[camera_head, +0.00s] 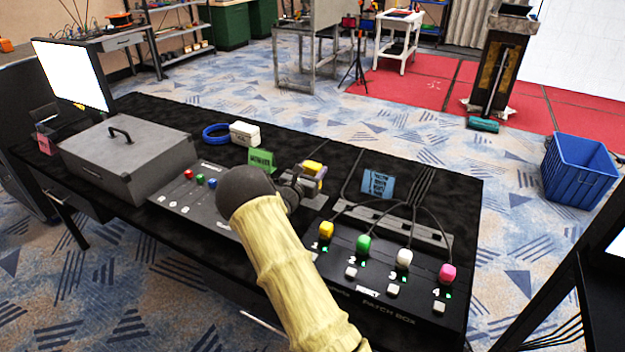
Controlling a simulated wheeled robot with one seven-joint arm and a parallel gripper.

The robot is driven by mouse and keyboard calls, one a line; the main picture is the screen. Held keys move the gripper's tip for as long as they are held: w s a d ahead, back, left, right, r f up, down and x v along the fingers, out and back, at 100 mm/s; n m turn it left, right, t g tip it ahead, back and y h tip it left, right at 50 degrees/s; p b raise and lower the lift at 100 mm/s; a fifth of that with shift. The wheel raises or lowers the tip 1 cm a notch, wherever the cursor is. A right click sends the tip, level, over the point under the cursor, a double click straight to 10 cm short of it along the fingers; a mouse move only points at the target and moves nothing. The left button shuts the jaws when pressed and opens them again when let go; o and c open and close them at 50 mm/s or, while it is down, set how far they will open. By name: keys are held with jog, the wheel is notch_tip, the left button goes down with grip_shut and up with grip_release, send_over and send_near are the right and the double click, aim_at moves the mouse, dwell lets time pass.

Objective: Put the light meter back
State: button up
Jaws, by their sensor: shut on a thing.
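My arm in its yellow sleeve reaches over the black table (440,180). My gripper (303,179) is at its far end, partly hidden behind the dark round wrist. It is shut on a small yellow and purple thing (314,170), which I take to be the light meter. The thing is over or on a grey patch (315,201) between the button panel and the patch box; I cannot tell whether it touches. The fingertips and the thing's lower part are hard to make out.
The patch box (390,270) has yellow, green, white and pink plugs with cables to a grey strip (431,234). A green card (261,160) and a blue card (378,183) stand nearby. Left are a button panel (180,197), grey case (125,158), white box (245,133) and blue ring (213,131).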

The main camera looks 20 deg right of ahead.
jog(key=shift+f, duration=1.65)
jog(key=shift+f, duration=0.15)
jog(key=o, duration=1.1)
jog(key=shift+o, duration=0.2)
jog(key=v, duration=1.2)
jog(key=shift+s, duration=0.15)
